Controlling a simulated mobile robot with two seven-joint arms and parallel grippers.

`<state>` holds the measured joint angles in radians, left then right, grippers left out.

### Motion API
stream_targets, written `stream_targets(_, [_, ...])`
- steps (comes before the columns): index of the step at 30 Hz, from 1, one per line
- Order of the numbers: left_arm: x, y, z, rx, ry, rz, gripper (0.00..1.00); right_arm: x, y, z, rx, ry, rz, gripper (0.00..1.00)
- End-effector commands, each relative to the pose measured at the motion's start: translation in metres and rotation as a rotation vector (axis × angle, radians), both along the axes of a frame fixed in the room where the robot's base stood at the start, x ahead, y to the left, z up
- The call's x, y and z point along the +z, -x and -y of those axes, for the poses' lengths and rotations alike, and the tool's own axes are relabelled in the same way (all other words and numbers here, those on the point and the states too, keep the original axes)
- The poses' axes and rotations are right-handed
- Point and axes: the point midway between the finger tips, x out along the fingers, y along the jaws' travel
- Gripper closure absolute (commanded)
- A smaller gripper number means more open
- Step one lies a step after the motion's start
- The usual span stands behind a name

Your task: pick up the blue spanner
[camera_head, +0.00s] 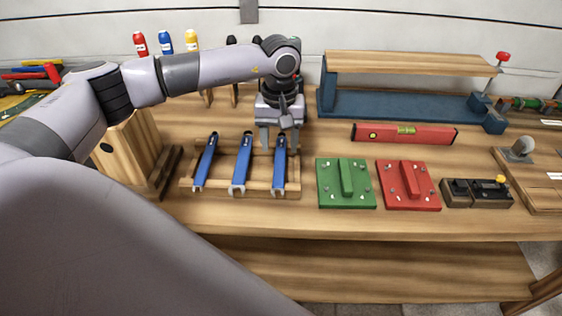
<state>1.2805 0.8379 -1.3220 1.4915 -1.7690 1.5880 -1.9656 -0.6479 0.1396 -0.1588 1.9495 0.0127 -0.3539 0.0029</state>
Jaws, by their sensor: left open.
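Three blue spanners lie side by side on a wooden rack (262,188) on the bench: a left one (206,160), a middle one (242,162) and a right one (280,165). Their silver open ends point toward the front edge. My left gripper (280,143) points down with open fingers at the far end of the right spanner. The fingers appear to be on either side of its handle end; I cannot tell whether they touch it. My right gripper is not in view.
A green block (328,186) and a red block (395,187) sit to the right of the rack, with a red spirit level (430,135) behind them. A blue vise-like frame (390,104) stands at the back right. A wooden box (122,150) is left of the rack.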

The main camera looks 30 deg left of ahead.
Motion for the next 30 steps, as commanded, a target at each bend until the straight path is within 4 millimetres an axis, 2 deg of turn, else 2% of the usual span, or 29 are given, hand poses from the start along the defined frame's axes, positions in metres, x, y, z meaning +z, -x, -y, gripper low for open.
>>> stream_targets(10, [-0.047, 0.008, 0.004, 0.001, 0.002, -0.003, 0.45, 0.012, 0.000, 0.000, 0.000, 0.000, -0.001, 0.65])
stream_targets(19, [-0.054, 0.008, 0.005, 0.001, 0.004, 0.000, 0.45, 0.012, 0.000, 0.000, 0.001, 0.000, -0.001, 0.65])
stream_targets(20, [-0.054, 0.008, 0.005, 0.001, 0.004, 0.000, 0.49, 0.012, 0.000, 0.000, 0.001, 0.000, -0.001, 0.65])
stream_targets(24, [-0.054, 0.008, 0.005, 0.001, 0.004, 0.000, 0.94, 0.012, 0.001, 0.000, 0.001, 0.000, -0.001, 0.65])
stream_targets(25, [-0.054, 0.008, 0.005, 0.001, 0.004, 0.000, 1.00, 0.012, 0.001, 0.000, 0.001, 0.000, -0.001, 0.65])
stream_targets(30, [-0.054, 0.008, 0.005, 0.001, 0.004, 0.000, 1.00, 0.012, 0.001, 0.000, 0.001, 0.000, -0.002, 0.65])
